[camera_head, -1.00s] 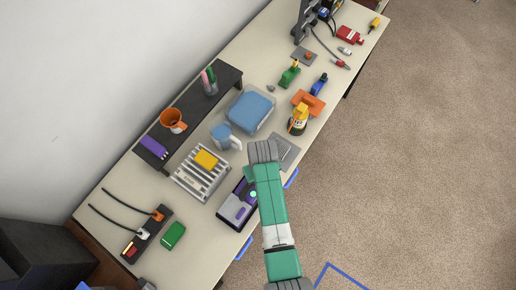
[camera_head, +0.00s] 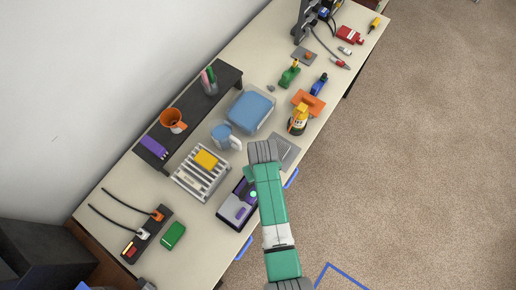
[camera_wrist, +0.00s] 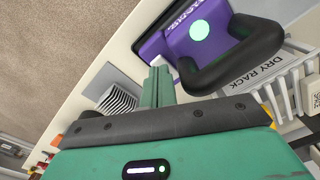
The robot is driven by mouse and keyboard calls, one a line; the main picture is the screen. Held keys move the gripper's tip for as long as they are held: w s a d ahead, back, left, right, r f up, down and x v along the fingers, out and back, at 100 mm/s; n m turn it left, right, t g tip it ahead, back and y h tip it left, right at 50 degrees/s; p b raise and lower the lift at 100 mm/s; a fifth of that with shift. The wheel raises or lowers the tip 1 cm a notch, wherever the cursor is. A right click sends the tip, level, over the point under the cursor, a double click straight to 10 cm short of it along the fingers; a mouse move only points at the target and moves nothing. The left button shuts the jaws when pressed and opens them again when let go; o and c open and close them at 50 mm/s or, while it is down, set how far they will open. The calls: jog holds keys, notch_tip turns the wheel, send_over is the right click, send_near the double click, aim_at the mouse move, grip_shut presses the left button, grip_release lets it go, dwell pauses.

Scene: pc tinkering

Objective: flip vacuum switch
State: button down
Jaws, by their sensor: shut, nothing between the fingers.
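A purple device (camera_wrist: 218,12) with a glowing green round light (camera_wrist: 199,30) and a thick black handle (camera_wrist: 235,60) fills the upper right of the wrist view. In the head view the purple device (camera_head: 236,208) sits near the table's front edge, partly behind my arm. My gripper's teal fingers (camera_wrist: 158,82) are together and empty, with their tips beside the device's edge. A small pale piece (camera_wrist: 186,66) on that edge is close to the tips; I cannot tell whether they touch it or whether it is the switch.
A rack lettered "DRY RACK" (camera_wrist: 262,74) stands beside the device; it holds a yellow block (camera_head: 206,159) in the head view. A blue mug (camera_head: 222,135) and a power strip (camera_head: 146,236) are also on the table (camera_head: 196,236).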

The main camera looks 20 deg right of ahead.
jog(key=shift+f+b, duration=0.6)
jog(key=shift+f, duration=0.35)
dwell(0.3)
jog(key=shift+r, duration=0.1)
notch_tip(320, 180, up, 7)
jog(key=p, duration=0.7)
